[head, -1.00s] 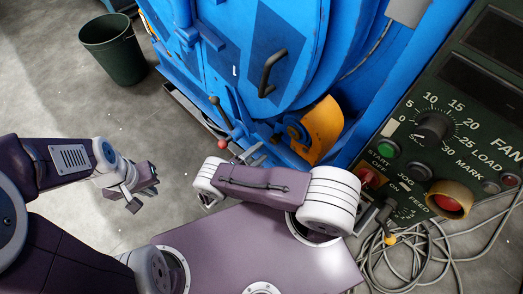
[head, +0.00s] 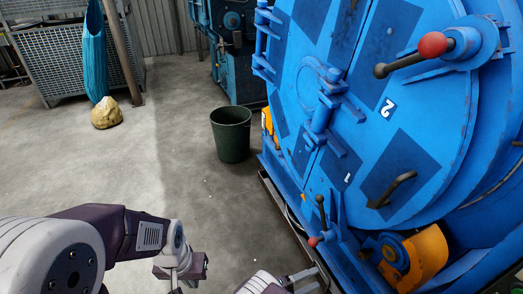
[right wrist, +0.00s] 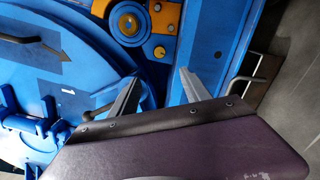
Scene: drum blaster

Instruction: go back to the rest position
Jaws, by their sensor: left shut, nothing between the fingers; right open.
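My left gripper (head: 177,284) is low in the head view, left of the machine, above the concrete floor. It is shut and empty. My right gripper (head: 306,281) shows at the bottom edge of the head view, near the machine's lower lever. In the right wrist view its two fingers (right wrist: 162,92) stand apart with nothing between them. The blue machine (right wrist: 20,75) lies beyond those fingers. Most of my right arm is out of the head view.
The blue drum machine (head: 310,100) fills the right side, with a red-knobbed lever (head: 321,216) and an orange guard (head: 425,255) low down. A green bin (head: 231,135) stands on the floor. Open floor is left of the machine.

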